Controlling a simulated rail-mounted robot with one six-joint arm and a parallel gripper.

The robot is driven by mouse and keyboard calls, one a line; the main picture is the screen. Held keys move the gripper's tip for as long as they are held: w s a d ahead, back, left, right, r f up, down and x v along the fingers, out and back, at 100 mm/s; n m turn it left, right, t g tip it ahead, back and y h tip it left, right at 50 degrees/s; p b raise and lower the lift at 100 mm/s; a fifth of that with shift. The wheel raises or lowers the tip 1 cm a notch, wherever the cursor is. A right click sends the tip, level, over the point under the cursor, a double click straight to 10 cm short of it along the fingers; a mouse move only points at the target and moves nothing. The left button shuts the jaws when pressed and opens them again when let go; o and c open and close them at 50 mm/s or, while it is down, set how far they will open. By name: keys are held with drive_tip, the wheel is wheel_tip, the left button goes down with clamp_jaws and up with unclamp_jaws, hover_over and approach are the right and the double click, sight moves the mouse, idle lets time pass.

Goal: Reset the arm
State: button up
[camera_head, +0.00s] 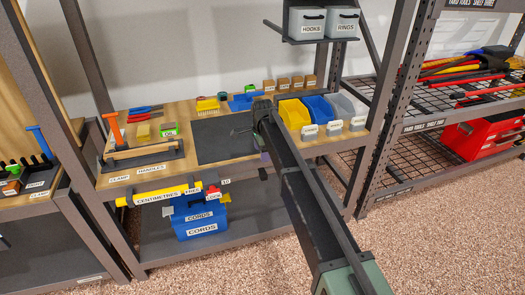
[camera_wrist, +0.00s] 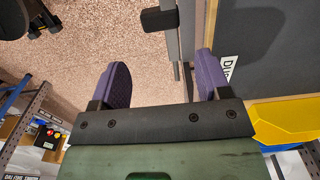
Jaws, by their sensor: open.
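My arm reaches from the lower right of the head view up to the front of the wooden workbench (camera_head: 120,170). My gripper shows in the wrist view (camera_wrist: 163,80) with two purple fingers spread wide apart. Nothing is held between them; speckled carpet (camera_wrist: 100,40) and part of the bench edge show there. In the head view, my gripper is mostly hidden behind my arm, with a small purple patch near the bench's front edge, between the dark mat (camera_head: 222,140) and the bins.
Yellow (camera_head: 293,112), blue (camera_head: 320,108) and grey bins stand right of my arm. A clamp-like tool (camera_head: 140,150) lies at left. A blue cords box (camera_head: 198,215) sits below. A shelf with hooks and rings boxes (camera_head: 307,22) hangs above. Carpet in front is clear.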

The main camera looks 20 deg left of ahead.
drive_tip(key=shift+f, duration=0.15)
drive_tip(key=s+d+n, duration=0.6)
drive_tip(key=s+d, duration=1)
drive_tip(key=d, duration=0.4)
drive_tip(key=s+d+n, duration=0.5)
drive_tip(key=s+d, duration=1.1)
drive_tip(key=d, duration=0.5)
wheel_tip(320, 180, up, 14)
drive_tip(key=p, duration=1.4)
drive_tip(key=shift+w, duration=0.45)
drive_tip(key=shift+o, duration=0.2)
